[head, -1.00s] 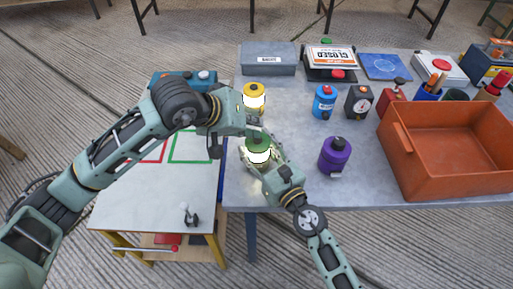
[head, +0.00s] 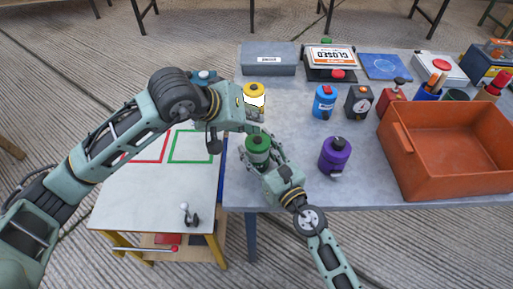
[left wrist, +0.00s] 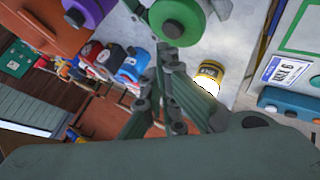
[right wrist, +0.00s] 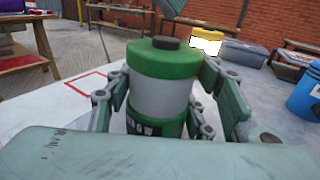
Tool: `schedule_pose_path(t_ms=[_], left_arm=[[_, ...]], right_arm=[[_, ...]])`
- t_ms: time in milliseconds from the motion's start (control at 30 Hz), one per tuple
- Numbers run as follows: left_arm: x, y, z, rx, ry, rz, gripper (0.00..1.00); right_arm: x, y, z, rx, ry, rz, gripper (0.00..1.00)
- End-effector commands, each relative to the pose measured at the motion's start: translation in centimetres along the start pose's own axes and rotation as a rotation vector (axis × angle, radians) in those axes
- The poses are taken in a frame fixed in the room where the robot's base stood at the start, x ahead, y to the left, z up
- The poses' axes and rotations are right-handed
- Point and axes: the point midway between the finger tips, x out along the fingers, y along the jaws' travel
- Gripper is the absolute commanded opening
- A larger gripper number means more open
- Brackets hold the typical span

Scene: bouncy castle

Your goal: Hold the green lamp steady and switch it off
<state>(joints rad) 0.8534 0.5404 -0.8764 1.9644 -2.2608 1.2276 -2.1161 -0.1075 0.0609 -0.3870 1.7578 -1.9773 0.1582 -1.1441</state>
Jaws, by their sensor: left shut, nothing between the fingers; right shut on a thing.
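The green lamp (head: 258,149) stands upright near the left end of the grey table, and its middle band is unlit grey. It also shows in the right wrist view (right wrist: 160,95), with a dark button on its green cap. My right gripper (head: 262,163) is shut around the lamp's body, one finger on each side. My left gripper (head: 256,130) is shut and empty just above the lamp's cap. In the left wrist view its closed fingertips (left wrist: 172,58) are close to the dark button on the green cap (left wrist: 178,20); whether they touch is unclear.
A lit yellow lamp (head: 254,97) stands behind the green one. A purple lamp (head: 334,155) stands to its right, unlit. A blue lamp (head: 324,101) and an orange bin (head: 447,185) are further right. A white side table (head: 155,205) is at left.

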Motion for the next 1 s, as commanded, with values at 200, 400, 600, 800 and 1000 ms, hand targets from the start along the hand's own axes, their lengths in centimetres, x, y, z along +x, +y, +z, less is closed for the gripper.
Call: schedule_pose_path(t_ms=[200, 400, 600, 800, 1000], left_arm=[[-1.6, 1.2, -1.2, 0.002, 0.003, 0.001, 0.00], [-3.0, 2.2, -2.2, 0.001, 0.002, 0.000, 0.00], [-3.7, 2.7, -2.7, 0.000, 0.000, -0.001, 0.00], [-3.8, 2.7, -2.7, 0.000, 0.000, -0.001, 0.00], [-3.8, 2.7, -2.7, 0.000, 0.000, 0.000, 0.00]], right_arm=[[0.0, 0.0, 0.0, 0.000, 0.000, 0.000, 0.10], [0.0, 0.0, 0.0, 0.000, 0.000, 0.000, 0.10], [0.0, 0.0, 0.0, 0.000, 0.000, 0.000, 0.10], [0.0, 0.0, 0.0, 0.000, 0.000, 0.000, 0.10], [0.0, 0.0, 0.0, 0.000, 0.000, 0.000, 0.65]])
